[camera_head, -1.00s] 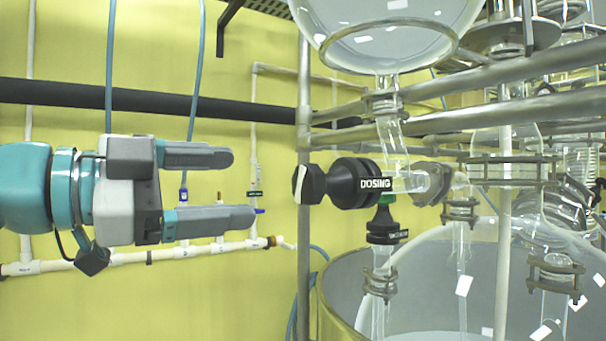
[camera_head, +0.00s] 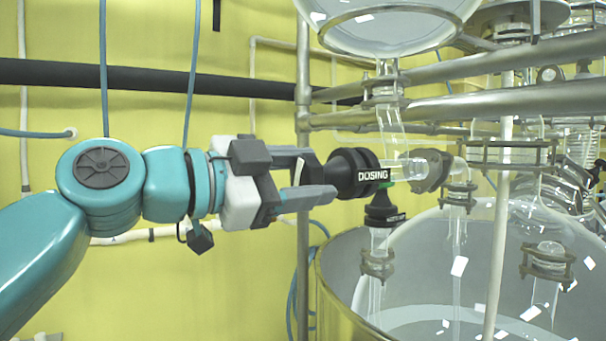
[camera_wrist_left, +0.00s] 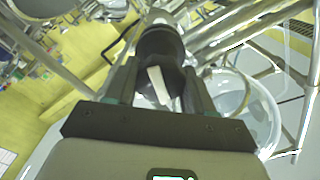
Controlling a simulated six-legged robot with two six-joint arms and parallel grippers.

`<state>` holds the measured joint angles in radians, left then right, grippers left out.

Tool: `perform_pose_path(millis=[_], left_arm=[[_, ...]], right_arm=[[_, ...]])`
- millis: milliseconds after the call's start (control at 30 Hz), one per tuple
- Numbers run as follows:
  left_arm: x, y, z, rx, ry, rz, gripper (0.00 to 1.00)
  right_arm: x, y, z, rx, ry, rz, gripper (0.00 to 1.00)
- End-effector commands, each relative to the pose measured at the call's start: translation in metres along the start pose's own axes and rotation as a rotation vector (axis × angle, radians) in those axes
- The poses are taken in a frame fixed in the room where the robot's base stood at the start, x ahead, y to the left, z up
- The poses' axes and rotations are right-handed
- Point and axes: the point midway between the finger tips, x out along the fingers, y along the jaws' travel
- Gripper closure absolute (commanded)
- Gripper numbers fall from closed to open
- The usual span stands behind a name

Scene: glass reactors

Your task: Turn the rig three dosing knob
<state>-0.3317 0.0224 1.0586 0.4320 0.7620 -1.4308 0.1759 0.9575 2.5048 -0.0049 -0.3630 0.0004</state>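The dosing knob (camera_head: 313,174) is a black handle on the left end of a horizontal black valve body (camera_head: 352,172) marked DOSING. My left gripper (camera_head: 322,172) points right at it, with one finger above and one below, partly covering it. In the left wrist view the black knob (camera_wrist_left: 158,84), with a tilted white bar on its face, lies between the two fingers of my left gripper (camera_wrist_left: 160,78). The fingers are apart on either side of it; firm contact cannot be made out. The rig number is not readable. My right gripper is not in view.
A vertical steel post (camera_head: 303,250) stands just behind the knob. Steel rails (camera_head: 430,112) and a glass vessel (camera_head: 390,22) are above. A second black valve (camera_head: 383,211) hangs below, over a large round vessel (camera_head: 335,290). Open space lies left, before the yellow wall.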

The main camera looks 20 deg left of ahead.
Motion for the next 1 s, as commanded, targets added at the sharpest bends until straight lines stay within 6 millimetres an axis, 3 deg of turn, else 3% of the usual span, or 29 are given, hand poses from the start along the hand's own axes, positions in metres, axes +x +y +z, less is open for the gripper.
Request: perform_pose_path(millis=[33, 67, 467, 1000], left_arm=[[-0.0001, -0.0005, -0.0003, 0.0, 0.001, -0.002, 0.71], [-0.0001, -0.0005, -0.0003, 0.0, 0.001, -0.002, 0.78], [-0.0001, -0.0011, -0.001, -0.063, 0.003, -0.003, 0.77], [-0.0008, -0.0034, -0.0022, -0.512, 0.006, -0.006, 0.77]], right_arm=[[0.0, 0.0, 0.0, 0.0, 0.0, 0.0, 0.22], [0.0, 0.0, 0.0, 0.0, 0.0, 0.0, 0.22], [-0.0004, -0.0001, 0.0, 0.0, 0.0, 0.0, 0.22], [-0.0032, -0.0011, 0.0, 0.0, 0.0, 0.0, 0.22]])
